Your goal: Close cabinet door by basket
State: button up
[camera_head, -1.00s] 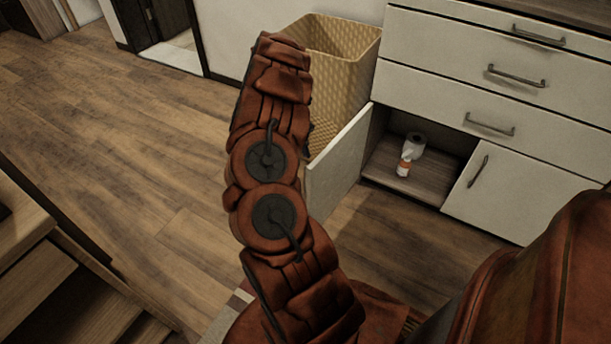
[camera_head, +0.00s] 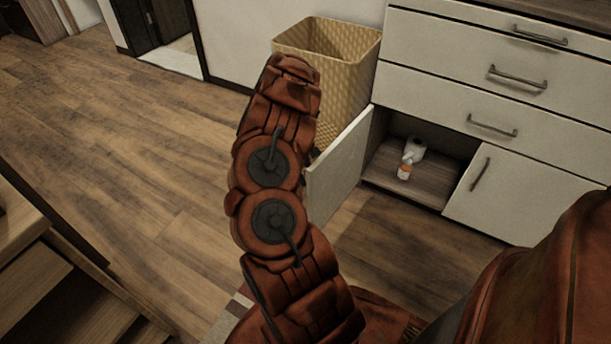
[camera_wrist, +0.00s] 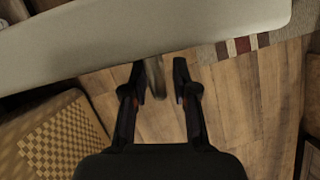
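The open cabinet door (camera_head: 338,172) is a pale panel. It stands swung out from the left side of the lower cabinet, beside the basket (camera_head: 345,75). In the wrist view the pale door (camera_wrist: 150,40) crosses the top of the picture, with its dark handle (camera_wrist: 155,78) below its edge. My gripper (camera_wrist: 161,80) is open, with its two fingers apart and the handle between them, nearer the left finger. I cannot tell whether a finger touches it. In the head view my arm hides the gripper and part of the door.
The open compartment (camera_head: 400,190) holds a white roll (camera_head: 416,147) and a small bottle (camera_head: 405,166). A closed door (camera_head: 510,200) is to its right, with drawers (camera_head: 480,70) above. Wood floor (camera_head: 130,150) is clear at left. A striped rug (camera_wrist: 243,45) lies beyond the door.

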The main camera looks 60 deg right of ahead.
grip_shut()
dwell(0.4)
